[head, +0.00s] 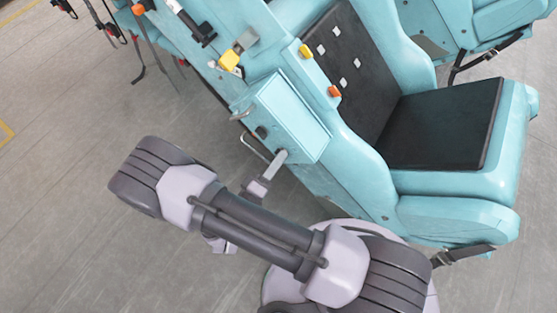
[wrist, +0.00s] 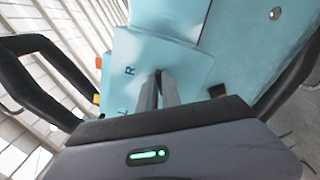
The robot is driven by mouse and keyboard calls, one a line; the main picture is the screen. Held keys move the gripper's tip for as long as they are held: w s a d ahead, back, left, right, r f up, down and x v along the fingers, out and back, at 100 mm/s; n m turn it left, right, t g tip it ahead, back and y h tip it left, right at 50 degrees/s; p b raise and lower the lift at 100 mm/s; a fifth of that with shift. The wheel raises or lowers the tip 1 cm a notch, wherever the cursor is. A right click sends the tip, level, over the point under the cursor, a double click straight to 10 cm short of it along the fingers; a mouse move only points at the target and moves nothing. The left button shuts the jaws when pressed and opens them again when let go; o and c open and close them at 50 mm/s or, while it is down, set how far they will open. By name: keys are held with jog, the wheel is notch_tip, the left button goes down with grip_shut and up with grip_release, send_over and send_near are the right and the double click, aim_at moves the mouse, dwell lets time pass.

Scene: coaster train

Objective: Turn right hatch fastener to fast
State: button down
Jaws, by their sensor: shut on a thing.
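The hatch is a light teal panel (head: 290,115) on the side of the coaster car, below the seat. In the wrist view the teal hatch area (wrist: 180,55) carries a letter R. My gripper (head: 281,156) reaches up to the panel's near lower corner. In the wrist view its two grey fingers (wrist: 162,88) are close together, pointing at the teal surface. They are shut on the right hatch fastener, which is mostly hidden by the fingers, so its turn angle cannot be read. A grey handle (head: 240,114) at the panel's other end looks like the left fastener.
A dark knob (head: 261,132) and a thin metal loop (head: 254,147) sit beside the panel. Yellow (head: 305,51) and orange (head: 334,91) knobs are above it. A black-padded seat (head: 430,130) stands to the right. Grey floor (head: 70,230) is open at left.

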jog(key=m+b, duration=0.1)
jog(key=m, duration=0.4)
jog(key=shift+f+m, duration=0.15)
jog(key=shift+m, duration=0.15)
jog(key=shift+b, duration=0.3)
jog(key=c, duration=1.5)
grip_release()
jog(key=shift+c, duration=0.2)
jog(key=shift+a, duration=0.1)
jog(key=p+v, duration=0.2)
jog(key=v, duration=1.5)
jog(key=shift+a+p, duration=0.15)
jog(key=shift+p, duration=0.25)
